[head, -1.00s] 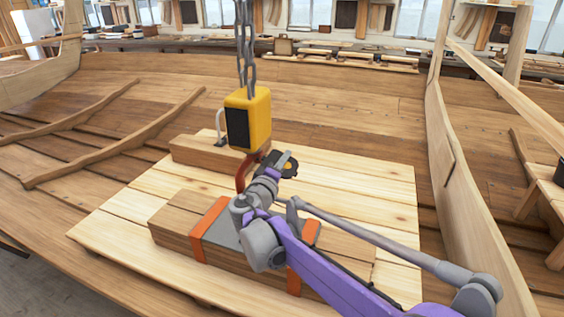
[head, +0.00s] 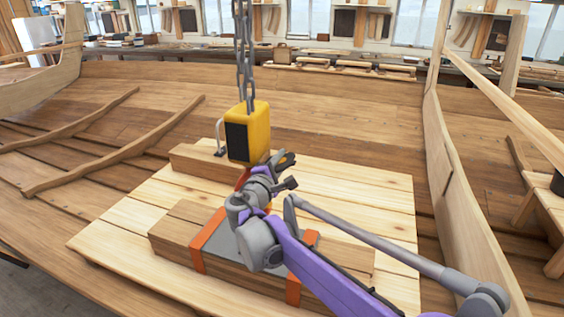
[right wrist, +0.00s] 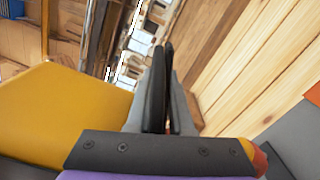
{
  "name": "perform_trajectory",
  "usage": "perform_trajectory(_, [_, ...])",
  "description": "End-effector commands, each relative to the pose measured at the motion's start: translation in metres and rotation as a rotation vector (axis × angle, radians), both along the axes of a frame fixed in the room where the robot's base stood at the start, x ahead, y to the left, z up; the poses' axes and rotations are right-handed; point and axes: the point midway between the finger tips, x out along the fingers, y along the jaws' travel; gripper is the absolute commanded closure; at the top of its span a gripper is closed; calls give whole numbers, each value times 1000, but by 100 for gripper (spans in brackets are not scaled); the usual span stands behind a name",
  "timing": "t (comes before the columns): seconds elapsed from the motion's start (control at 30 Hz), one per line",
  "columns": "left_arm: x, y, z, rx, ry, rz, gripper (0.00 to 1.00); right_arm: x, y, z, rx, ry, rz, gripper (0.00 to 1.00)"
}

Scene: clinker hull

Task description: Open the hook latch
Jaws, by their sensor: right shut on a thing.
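The yellow hoist block (head: 247,133) hangs on a grey chain over the timber bundle; it also fills the left of the right wrist view (right wrist: 65,110). Only a little of the red hook (head: 242,178) shows under the block, behind my wrist. My right gripper (head: 289,158) is just below and right of the block. In the right wrist view its dark fingers (right wrist: 161,85) are close together. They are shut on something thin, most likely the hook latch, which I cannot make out. My left gripper is out of view.
The timber bundle (head: 185,232) with orange straps (head: 208,240) and a grey plate lies on a pale plank platform (head: 120,215) below my arm. The hull's side (head: 455,190) rises on the right.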

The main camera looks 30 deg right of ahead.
Motion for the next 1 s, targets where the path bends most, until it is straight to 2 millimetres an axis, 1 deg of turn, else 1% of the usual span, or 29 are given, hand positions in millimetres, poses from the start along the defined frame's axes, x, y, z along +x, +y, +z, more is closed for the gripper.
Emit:
perform_trajectory(0.53, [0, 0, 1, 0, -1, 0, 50, 1, 1, 2, -14, 16, 1, 100])
perform_trajectory(0.57, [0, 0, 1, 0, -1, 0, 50, 1, 1, 2, -14, 16, 1, 75])
perform_trajectory(0.6, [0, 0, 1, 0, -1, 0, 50, 1, 1, 2, -14, 16, 1, 68])
perform_trajectory(0.67, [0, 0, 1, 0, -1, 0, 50, 1, 1, 2, -14, 16, 1, 59])
perform_trajectory(1.0, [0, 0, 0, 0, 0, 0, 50, -1, 3, 1, -13, 16, 2, 59])
